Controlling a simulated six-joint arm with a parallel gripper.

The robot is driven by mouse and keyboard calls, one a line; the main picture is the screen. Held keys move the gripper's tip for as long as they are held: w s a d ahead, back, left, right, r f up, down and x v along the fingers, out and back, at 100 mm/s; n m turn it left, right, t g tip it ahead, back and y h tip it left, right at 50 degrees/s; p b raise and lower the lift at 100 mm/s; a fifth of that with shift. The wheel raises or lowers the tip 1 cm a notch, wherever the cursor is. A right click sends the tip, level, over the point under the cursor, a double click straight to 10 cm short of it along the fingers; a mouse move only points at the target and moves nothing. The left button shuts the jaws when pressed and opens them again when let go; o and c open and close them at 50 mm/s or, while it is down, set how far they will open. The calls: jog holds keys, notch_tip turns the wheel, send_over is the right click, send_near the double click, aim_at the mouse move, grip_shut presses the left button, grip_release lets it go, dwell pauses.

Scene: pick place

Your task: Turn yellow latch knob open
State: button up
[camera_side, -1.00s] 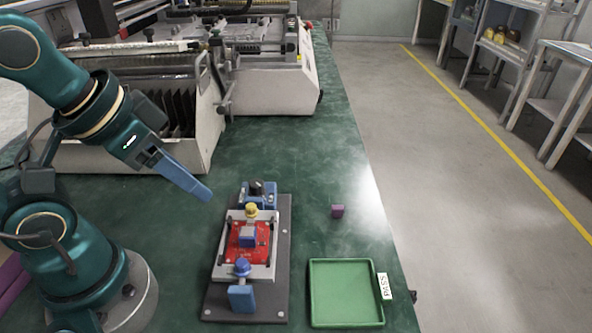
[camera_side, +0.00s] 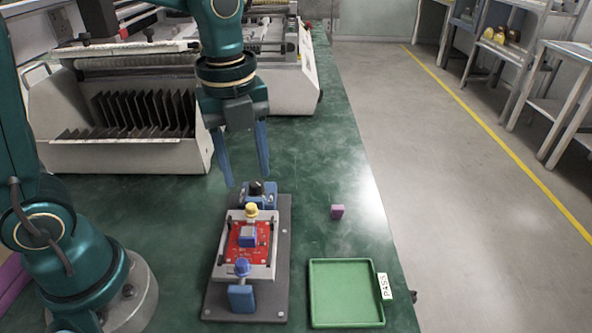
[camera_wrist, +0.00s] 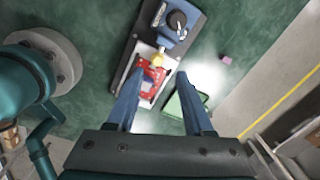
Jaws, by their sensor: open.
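The yellow latch knob (camera_side: 252,210) sits at the far end of the fixture's grey frame (camera_side: 227,258), next to a red board (camera_side: 243,256) with a blue part on it. It also shows in the wrist view (camera_wrist: 156,60). My gripper (camera_side: 246,182) is open and empty, its blue fingers pointing down above the far end of the fixture, apart from the yellow knob. In the wrist view my gripper's fingertips (camera_wrist: 160,76) appear either side of the fixture. A blue knob (camera_side: 242,267) is at the near end of the frame. The knob's latch position is hard to make out.
A blue block with a black knob (camera_side: 257,189) stands at the far end of the dark base plate (camera_side: 216,304). A green tray (camera_side: 314,300) lies to the right, with a purple cube (camera_side: 337,211) behind it. Machines stand at the back. The table's right edge is near the tray.

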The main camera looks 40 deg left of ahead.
aim_at(250, 205)
jog(key=shift+f+g, duration=0.3)
jog(key=shift+f, duration=3)
grip_shut()
